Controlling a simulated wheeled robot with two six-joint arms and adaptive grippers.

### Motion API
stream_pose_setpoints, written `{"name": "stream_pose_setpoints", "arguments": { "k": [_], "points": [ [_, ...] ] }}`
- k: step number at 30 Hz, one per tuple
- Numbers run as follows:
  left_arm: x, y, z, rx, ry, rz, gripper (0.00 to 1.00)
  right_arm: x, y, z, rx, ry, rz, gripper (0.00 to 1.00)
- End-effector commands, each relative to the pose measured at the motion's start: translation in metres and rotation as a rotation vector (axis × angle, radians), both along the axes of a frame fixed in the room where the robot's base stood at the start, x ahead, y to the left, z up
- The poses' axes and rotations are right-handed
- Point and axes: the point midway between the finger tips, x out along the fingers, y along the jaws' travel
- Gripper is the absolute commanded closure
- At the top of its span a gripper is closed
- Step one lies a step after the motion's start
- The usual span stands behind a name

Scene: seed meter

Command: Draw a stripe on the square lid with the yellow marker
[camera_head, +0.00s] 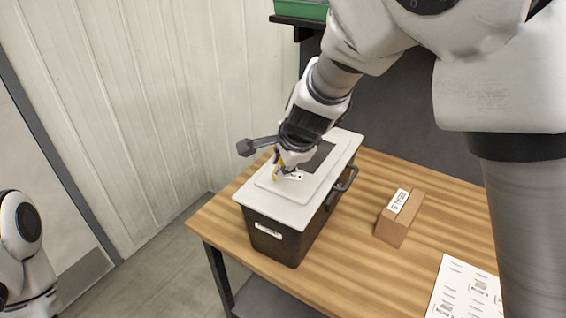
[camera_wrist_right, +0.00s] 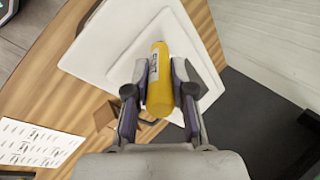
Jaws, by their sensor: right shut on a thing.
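The light grey lid (camera_head: 262,204) lies on top of a black box (camera_head: 275,242) on the wooden table and has a raised inner panel. It fills the upper middle of the right wrist view (camera_wrist_right: 92,48). My right gripper (camera_head: 283,168) is over the lid, shut on the yellow marker (camera_wrist_right: 160,85). The marker shows between both fingers in the wrist view, and only a little of it (camera_head: 277,170) shows in the head view. Whether its tip touches the lid cannot be told. The gripper covers part of the lid. My left gripper is out of view.
A small cardboard box (camera_head: 398,222) with a white label stands right of the black box. A printed sheet (camera_head: 464,290) lies at the table's front right. A handle (camera_head: 345,182) sticks out from the black box's right side. A pale wall (camera_head: 150,90) rises behind.

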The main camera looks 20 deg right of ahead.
Motion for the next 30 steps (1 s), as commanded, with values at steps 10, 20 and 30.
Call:
{"name": "stream_pose_setpoints", "arguments": {
  "k": [10, 20, 30],
  "points": [
    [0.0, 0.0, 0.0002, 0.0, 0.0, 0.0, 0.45, 0.0005, 0.0009, 0.0, 0.0, 0.0, 0.0, 1.0],
    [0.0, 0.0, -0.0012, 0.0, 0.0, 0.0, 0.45, 0.0005, 0.0009, -0.0015, 0.0, 0.0, 0.0, 1.0],
    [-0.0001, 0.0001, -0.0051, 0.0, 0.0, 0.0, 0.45, 0.0005, 0.0009, -0.0057, 0.0, 0.0, 0.0, 1.0]
  ]
}}
